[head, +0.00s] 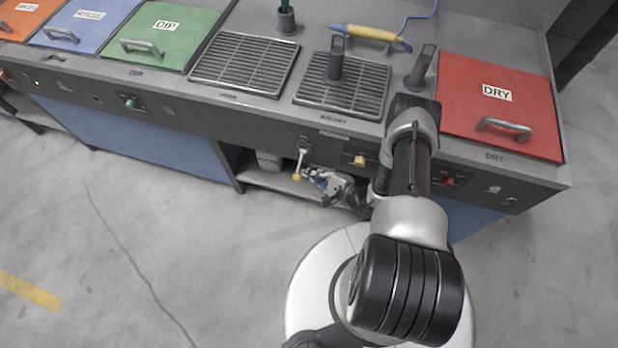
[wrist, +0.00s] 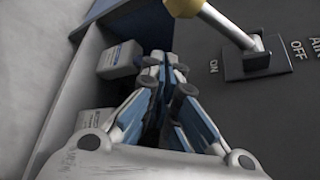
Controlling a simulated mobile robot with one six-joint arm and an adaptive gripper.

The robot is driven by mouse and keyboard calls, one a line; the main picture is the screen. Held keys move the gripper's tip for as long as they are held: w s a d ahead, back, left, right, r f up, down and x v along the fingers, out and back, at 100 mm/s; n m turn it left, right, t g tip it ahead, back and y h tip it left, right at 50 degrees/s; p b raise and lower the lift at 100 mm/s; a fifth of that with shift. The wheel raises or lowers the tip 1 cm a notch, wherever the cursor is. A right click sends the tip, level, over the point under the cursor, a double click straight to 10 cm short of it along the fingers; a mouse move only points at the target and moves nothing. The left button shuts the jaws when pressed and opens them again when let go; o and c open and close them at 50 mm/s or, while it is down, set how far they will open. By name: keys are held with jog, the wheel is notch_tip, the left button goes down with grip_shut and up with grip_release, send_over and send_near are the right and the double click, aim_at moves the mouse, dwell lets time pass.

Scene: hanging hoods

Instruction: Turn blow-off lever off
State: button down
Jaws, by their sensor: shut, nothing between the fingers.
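The blow-off lever (head: 300,160) is a metal rod with a yellow knob, on the front panel of the bench. In the head view it hangs down from its small dark plate. The lever (wrist: 229,27) and its plate also show in the wrist view, with ON and OFF printed beside the plate; the rod reaches toward the upper left. My gripper (head: 307,173) is just right of the knob in the head view. In the wrist view my gripper (wrist: 162,66) is shut and empty, below the lever in the picture. I cannot tell whether it touches the lever.
White containers (wrist: 118,58) stand on the open shelf (head: 262,181) behind the gripper. A second yellow knob (head: 359,160) and a red switch (head: 449,181) are on the panel to the right. Grates and the red DRY lid (head: 497,110) are on top. Open floor lies to the left.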

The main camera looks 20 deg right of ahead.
aim_at(298, 176)
jog(key=shift+s+a+r, duration=0.9)
jog(key=shift+s+r, duration=0.05)
jog(key=shift+r, duration=0.25)
jog(key=shift+s+a+r+m+g+p, duration=0.2)
jog(key=shift+s+r+m+g+p, duration=0.1)
jog(key=shift+m+p, duration=0.1)
jog(key=r+m+g+p, duration=0.1)
jog(key=s+r+m+g+y+p, duration=0.1)
jog(key=r, duration=0.1)
jog(key=a+r+m+g+y+p, duration=0.1)
jog(key=m, duration=0.1)
jog(key=shift+s+a+r+g, duration=0.1)
jog(key=shift+s+r+g, duration=0.2)
jog(key=shift+g, duration=0.1)
jog(key=shift+r+m+g+y+p, duration=0.3)
jog(key=shift+r+m+p, duration=0.15)
jog(key=shift+r, duration=0.8)
